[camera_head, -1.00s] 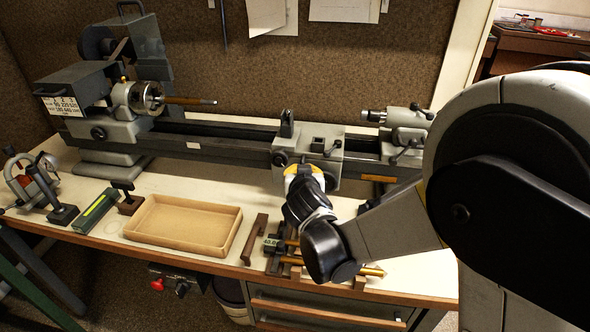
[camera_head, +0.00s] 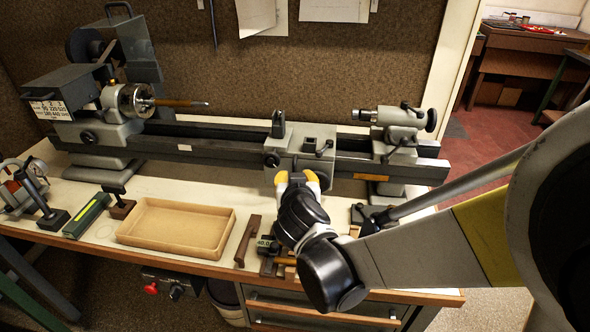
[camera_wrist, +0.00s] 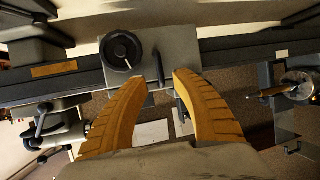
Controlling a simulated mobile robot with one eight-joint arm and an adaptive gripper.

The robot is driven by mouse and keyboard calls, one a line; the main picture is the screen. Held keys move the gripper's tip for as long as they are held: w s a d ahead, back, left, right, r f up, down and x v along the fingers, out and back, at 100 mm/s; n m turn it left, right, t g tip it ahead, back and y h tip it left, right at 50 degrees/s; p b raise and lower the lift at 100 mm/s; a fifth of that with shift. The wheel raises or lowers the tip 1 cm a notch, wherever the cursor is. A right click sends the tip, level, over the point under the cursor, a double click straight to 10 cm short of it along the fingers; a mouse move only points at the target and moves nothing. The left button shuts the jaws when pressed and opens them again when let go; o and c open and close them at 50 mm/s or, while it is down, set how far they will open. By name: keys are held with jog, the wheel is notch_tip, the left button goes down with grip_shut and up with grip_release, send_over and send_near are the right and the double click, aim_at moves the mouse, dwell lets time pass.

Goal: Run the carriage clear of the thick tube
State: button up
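The grey carriage (camera_head: 325,143) sits on the dark lathe bed, with an upright post (camera_head: 278,124) on top. The brown thick tube (camera_head: 178,102) is held in the chuck (camera_head: 133,99) at left. A visible gap lies between its thin tip and the post. My gripper (camera_head: 297,178) is in front of the carriage, its yellow fingers apart. In the wrist view my gripper (camera_wrist: 168,76) has a narrow gap between its fingertips and holds nothing I can see. A dark round handwheel (camera_wrist: 122,50) on the carriage is beside the fingers; contact cannot be told.
The tailstock (camera_head: 395,125) stands right of the carriage on the bed (camera_head: 225,148). On the bench are a shallow tan tray (camera_head: 178,228), a green box (camera_head: 87,215) and a brown bar holder (camera_head: 248,240) partly hidden by my arm. Bench surface between tray and bed is clear.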

jog(key=v, duration=0.5)
jog(key=shift+s+d+r, duration=0.1)
jog(key=shift+s+r, duration=0.05)
jog(key=shift+s, duration=0.2)
jog(key=shift+d, duration=0.1)
